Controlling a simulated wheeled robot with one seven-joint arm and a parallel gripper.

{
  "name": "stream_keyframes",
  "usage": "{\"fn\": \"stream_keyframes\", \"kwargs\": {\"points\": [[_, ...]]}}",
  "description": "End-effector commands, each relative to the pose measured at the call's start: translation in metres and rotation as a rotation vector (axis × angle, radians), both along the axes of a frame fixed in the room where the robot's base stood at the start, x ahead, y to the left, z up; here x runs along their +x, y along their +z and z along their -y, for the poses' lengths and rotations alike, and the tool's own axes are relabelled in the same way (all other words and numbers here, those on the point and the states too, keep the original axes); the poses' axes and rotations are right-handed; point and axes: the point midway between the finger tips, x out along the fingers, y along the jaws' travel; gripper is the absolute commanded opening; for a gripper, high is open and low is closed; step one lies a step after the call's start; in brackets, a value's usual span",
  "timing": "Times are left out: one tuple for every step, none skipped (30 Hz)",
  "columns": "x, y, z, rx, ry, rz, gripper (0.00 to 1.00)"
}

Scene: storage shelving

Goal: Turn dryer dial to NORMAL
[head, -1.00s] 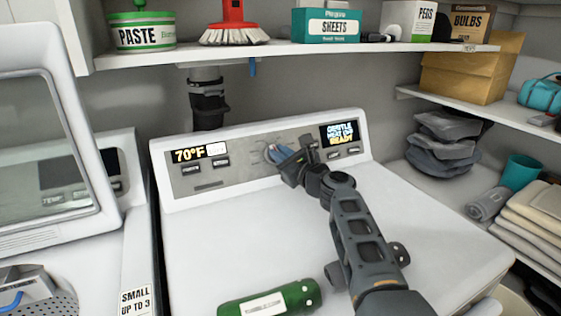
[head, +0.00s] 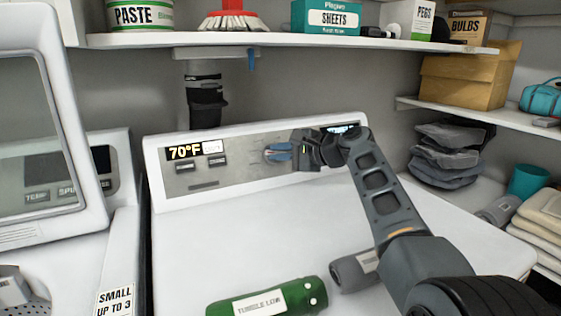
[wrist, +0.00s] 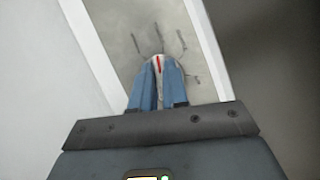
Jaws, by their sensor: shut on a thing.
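The dryer dial (wrist: 158,61) is a small round pale knob with a red mark, seen in the wrist view on a grey panel with dark tick lines around it. My gripper (head: 277,152) is at the dial on the dryer's control panel (head: 225,172) in the head view. In the wrist view its blue fingertips (wrist: 157,80) are shut on the dial and cover its lower part. The tick labels are too small to read. The panel display (head: 184,152) reads 70°F.
A green bottle (head: 267,297) and a grey bottle (head: 356,270) lie on the dryer top (head: 220,240). A shelf (head: 290,42) with boxes and a paste tub hangs above the panel. A second white machine (head: 70,245) stands left. Shelves with folded cloths are right.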

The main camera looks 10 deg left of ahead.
Motion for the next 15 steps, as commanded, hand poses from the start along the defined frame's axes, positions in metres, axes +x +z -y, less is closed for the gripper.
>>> {"fn": "stream_keyframes", "kwargs": {"points": [[-0.0001, -0.0038, -0.0001, -0.035, 0.021, 0.021, 0.00], [-0.0001, -0.0036, -0.0002, -0.058, 0.034, 0.035, 0.00], [-0.0002, -0.0035, -0.0004, -0.086, 0.049, 0.054, 0.00], [-0.0003, -0.0036, -0.0005, -0.108, 0.062, 0.069, 0.00], [-0.0004, -0.0035, -0.0005, -0.130, 0.074, 0.082, 0.00], [-0.0004, -0.0027, -0.0006, -0.157, 0.090, 0.102, 0.00], [-0.0003, -0.0026, -0.0006, -0.177, 0.102, 0.116, 0.00], [-0.0005, -0.0030, -0.0006, -0.198, 0.113, 0.129, 0.00], [-0.0005, -0.0028, -0.0007, -0.224, 0.128, 0.146, 0.00], [-0.0004, -0.0023, -0.0007, -0.243, 0.139, 0.159, 0.00], [-0.0004, -0.0021, -0.0006, -0.262, 0.150, 0.173, 0.00], [-0.0006, -0.0022, -0.0008, -0.286, 0.163, 0.189, 0.00], [-0.0007, -0.0023, -0.0008, -0.303, 0.174, 0.200, 0.00], [-0.0007, -0.0023, -0.0008, -0.321, 0.182, 0.211, 0.00], [-0.0006, -0.0020, -0.0008, -0.342, 0.194, 0.225, 0.00]]}}
